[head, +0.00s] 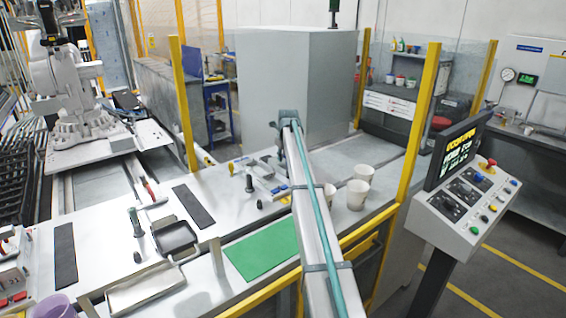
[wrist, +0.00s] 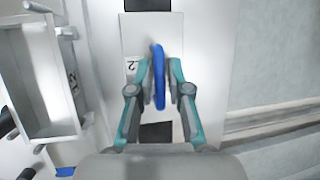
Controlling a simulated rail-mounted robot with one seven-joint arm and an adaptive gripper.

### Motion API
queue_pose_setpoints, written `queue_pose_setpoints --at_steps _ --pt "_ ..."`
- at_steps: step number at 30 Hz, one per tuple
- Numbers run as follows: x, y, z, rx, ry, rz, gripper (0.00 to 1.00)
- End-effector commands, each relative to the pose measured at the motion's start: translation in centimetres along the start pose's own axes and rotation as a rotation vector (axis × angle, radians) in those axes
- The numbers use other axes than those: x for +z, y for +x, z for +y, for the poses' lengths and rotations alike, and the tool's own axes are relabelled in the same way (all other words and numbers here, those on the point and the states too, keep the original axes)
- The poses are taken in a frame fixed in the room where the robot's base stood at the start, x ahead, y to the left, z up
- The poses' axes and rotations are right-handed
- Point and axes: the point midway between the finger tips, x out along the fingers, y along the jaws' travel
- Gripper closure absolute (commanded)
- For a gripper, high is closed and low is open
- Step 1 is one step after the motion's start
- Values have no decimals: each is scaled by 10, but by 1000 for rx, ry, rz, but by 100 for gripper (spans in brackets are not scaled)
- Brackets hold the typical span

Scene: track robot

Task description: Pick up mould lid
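A pale plate with a blue bar handle (wrist: 158,72) and a printed "2" lies below my wrist in the wrist view; I take this plate (wrist: 133,32) to be the mould lid. My gripper (wrist: 163,72) has its two teal fingers on either side of the handle. The fingers look parted, with narrow gaps beside the handle, so firm contact does not show. In the head view my arm reaches over the bench and hides my gripper and the lid.
A white open box-shaped part (wrist: 45,85) stands left in the wrist view. In the head view, pale cups (head: 358,193) stand right of my arm, a green mat (head: 262,250) and metal tray (head: 145,290) lie left. Yellow posts (head: 418,120) edge the bench.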

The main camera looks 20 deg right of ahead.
Motion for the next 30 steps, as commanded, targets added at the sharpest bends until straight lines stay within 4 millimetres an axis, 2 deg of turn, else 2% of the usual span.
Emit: queue_pose_setpoints --at_steps 7,8,11,30 --pt "0 4 0 -1 0 -1 82" --pt "0 4 0 -1 0 -1 84" --pt "0 4 0 -1 0 -1 100" --pt "2 -1 -1 -1 0 -2 100"
